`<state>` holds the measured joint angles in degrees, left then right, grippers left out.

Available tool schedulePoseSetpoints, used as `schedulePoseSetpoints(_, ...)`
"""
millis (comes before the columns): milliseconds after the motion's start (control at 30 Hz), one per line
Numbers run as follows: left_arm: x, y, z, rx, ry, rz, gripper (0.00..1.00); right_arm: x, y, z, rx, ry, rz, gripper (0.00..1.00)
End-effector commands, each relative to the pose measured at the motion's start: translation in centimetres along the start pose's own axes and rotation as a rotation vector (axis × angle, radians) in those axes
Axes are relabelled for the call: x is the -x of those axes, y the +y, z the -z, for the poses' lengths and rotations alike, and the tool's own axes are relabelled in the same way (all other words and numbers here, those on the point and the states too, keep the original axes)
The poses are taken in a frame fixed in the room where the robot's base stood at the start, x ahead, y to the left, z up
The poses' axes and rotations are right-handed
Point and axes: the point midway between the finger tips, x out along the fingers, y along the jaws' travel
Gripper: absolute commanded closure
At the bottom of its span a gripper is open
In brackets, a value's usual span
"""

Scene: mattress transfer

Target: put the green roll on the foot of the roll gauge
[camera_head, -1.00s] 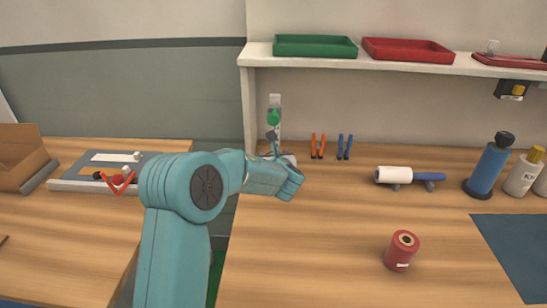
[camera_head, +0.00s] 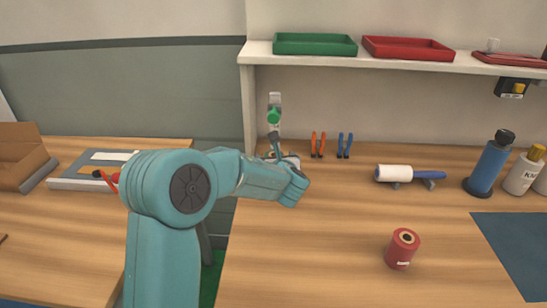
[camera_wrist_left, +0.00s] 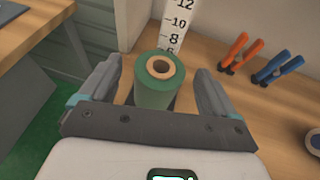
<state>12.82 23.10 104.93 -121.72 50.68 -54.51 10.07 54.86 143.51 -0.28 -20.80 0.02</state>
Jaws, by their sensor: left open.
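The green roll (camera_wrist_left: 155,92) stands upright in the left wrist view, its tan core facing up. It is between the two fingers of my left gripper (camera_wrist_left: 157,66), which is open with a finger on either side. The roll gauge's white numbered scale (camera_wrist_left: 176,22) rises right behind the roll. The gauge's foot is hidden, so I cannot tell whether the roll rests on it. In the head view the upright gauge (camera_head: 275,99) stands at the bench's back left, with a green part (camera_head: 273,117) in front of it. My left gripper (camera_head: 275,147) is just below that, small and partly hidden.
Orange pliers (camera_head: 318,145) and blue pliers (camera_head: 345,146) stand right of the gauge. A white roller (camera_head: 394,173), a red roll (camera_head: 402,249) and bottles (camera_head: 489,166) are further right. A shelf (camera_head: 400,64) with trays hangs above.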

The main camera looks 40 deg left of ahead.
Motion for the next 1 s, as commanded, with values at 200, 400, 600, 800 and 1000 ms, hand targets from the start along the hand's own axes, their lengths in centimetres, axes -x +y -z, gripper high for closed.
schedulePoseSetpoints(200,5.0,0.0,0.0,0.001,-0.002,0.003,0.10,-0.6,0.2,0.0,0.000,0.000,0.000,0.57)
schedulePoseSetpoints(400,7.5,0.0,0.0,0.000,0.000,0.001,0.10,-0.7,0.2,0.0,0.000,0.000,0.000,0.57)
schedulePoseSetpoints(600,7.9,0.0,0.0,0.000,0.000,-0.001,0.10,-0.7,0.2,0.0,0.000,0.000,0.000,0.57)
schedulePoseSetpoints(800,7.8,0.0,0.0,0.000,0.000,-0.001,0.10,-0.6,0.2,0.0,0.000,0.000,0.000,0.57)
schedulePoseSetpoints(1000,7.8,0.0,0.0,0.000,0.000,-0.001,0.10,-0.6,0.2,0.0,0.000,0.000,0.000,0.57)
